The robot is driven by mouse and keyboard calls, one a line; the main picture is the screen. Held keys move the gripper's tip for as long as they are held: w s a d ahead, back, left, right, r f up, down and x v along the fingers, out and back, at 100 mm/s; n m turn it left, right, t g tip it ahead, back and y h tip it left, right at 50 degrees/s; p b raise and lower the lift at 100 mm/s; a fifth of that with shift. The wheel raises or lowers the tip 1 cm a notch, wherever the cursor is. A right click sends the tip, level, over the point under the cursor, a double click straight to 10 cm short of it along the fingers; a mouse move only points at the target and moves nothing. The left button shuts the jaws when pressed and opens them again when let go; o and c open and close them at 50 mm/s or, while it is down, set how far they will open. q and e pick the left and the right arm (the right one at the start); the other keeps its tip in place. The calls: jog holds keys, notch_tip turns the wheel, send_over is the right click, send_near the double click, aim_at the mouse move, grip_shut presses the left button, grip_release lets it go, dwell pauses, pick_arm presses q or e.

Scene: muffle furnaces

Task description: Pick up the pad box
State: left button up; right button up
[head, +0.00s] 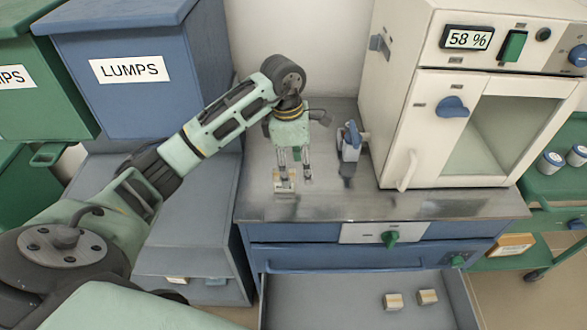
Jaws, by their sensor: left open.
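A small cream-and-tan box (284,185), which looks like the pad box, sits on the grey metal bench top (340,205). My left gripper (295,177) points down over the bench with its two fingers apart. Its left fingertip overlaps the box in the picture, and its right fingertip is to the right of the box. I cannot tell whether the fingertip touches the box. Nothing shows held between the fingers. My right gripper is not in view.
A small blue-and-white device (350,142) stands right of my gripper. The white furnace (392,100) stands farther right. Below the bench, an open drawer (330,305) holds two small blocks (393,301). A blue LUMPS bin (120,105) is at left.

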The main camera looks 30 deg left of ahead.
pick_arm(q)
jog(key=a, duration=0.1)
jog(key=a+y, duration=0.1)
jog(key=shift+a+r, duration=0.3)
jog(key=shift+r, duration=0.1)
jog(key=shift+a, duration=0.4)
jog(key=f, duration=0.1)
jog(key=f+p, duration=0.1)
jog(key=shift+s+f, duration=0.25)
jog(key=shift+f, duration=0.05)
notch_tip(320, 180, down, 4)
jog(key=shift+d+r+p, duration=0.15)
jog(key=shift+p, duration=0.5)
jog(key=shift+w+f, duration=0.1)
jog(key=shift+f, duration=0.4)
jog(key=c, duration=1.1)
jog(key=shift+c, duration=0.8)
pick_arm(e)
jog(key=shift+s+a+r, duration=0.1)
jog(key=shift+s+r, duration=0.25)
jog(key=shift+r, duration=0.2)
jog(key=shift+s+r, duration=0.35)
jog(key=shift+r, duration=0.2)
